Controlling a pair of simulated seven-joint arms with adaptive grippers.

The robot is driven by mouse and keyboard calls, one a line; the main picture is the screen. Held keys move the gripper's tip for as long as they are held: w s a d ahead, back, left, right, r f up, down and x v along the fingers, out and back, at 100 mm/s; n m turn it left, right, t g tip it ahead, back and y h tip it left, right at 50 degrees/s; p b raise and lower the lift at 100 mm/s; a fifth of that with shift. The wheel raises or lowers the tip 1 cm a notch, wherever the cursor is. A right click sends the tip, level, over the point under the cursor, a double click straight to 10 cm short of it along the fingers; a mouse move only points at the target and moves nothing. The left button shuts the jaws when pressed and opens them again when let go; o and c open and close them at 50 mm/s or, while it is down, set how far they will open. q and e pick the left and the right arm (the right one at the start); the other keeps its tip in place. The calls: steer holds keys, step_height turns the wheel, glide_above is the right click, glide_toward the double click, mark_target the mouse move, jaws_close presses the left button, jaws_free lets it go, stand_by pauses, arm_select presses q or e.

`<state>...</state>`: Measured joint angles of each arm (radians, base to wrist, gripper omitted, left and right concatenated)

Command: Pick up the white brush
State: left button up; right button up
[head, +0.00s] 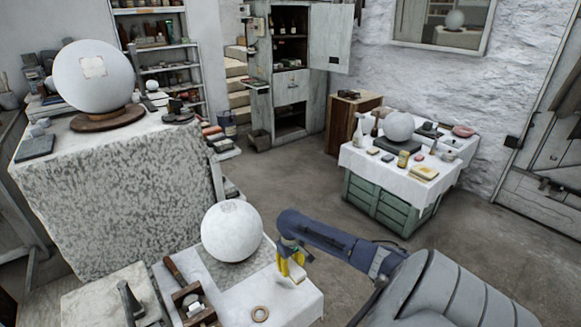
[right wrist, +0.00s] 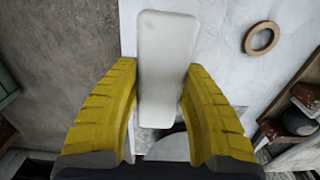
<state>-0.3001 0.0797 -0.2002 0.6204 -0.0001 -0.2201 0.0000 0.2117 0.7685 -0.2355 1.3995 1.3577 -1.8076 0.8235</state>
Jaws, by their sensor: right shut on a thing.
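The white brush (right wrist: 166,50) is a pale, rounded block seen between the yellow fingers of my right gripper (right wrist: 162,75) in the right wrist view. Both fingers press on its long sides, and its far end sticks out past the fingertips. In the head view my right gripper (head: 290,266) is at the right edge of the near white-topped table (head: 285,300), just right of the plaster sphere. It hides most of the brush there. I cannot tell whether the brush touches the tabletop. My left gripper is out of view.
The plaster sphere (head: 231,231) stands close left of my right gripper. A wooden ring (head: 260,313) lies near the front, and a wooden box (head: 190,303) stands left. A larger sphere (head: 93,76) rests on the tall block.

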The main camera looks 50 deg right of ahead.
mark_target(290, 263)
step_height(290, 263, up, 13)
stand_by(0.3)
steer(key=shift+w+r, duration=0.1)
stand_by(0.7)
